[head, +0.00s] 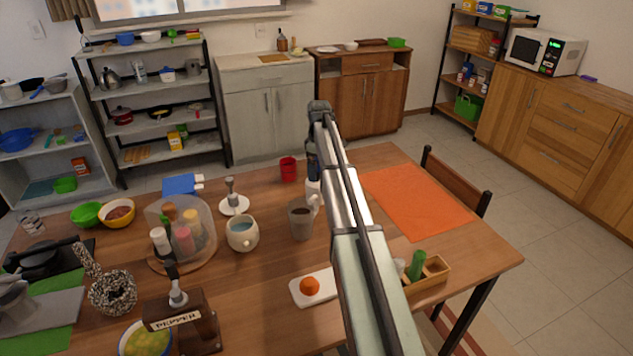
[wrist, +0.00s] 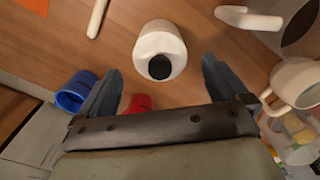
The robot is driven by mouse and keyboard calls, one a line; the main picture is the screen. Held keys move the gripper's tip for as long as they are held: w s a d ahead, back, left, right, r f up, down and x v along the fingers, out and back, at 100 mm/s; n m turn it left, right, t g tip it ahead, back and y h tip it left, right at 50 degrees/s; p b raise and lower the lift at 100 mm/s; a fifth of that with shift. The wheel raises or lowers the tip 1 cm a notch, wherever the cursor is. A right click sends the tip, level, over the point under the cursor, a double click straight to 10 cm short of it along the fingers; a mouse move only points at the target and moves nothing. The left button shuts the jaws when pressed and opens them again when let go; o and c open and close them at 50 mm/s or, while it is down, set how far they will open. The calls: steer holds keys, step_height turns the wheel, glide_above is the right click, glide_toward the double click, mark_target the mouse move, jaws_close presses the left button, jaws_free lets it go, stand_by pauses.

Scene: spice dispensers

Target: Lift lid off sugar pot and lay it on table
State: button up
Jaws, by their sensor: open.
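A white, rounded pot (wrist: 160,38) stands on the wooden table in the wrist view, with a dark round spot on it. I cannot tell whether this spot is a lid's knob or an opening. It is the likeliest sugar pot, though no label shows. In the head view a small part of a white pot (head: 313,188) shows beside my arm, which hides the rest. My gripper (wrist: 160,68) is open and empty, its fingers on either side of the pot in the picture, with gaps to both. In the head view the dark gripper (head: 313,158) points down over the table.
A red cup (head: 288,169) stands behind the pot. A grey mug (head: 301,220) and cream mug (head: 242,234) stand close by. The wrist view shows a blue cup (wrist: 75,92). An orange mat (head: 415,200) offers clear room at the right.

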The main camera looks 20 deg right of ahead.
steer(key=f, duration=0.4)
steer(key=shift+w+a+f, duration=0.1)
steer(key=shift+w+a, duration=0.15)
steer(key=shift+w, duration=0.1)
steer(key=shift+c, duration=0.2)
steer(key=c, duration=0.8)
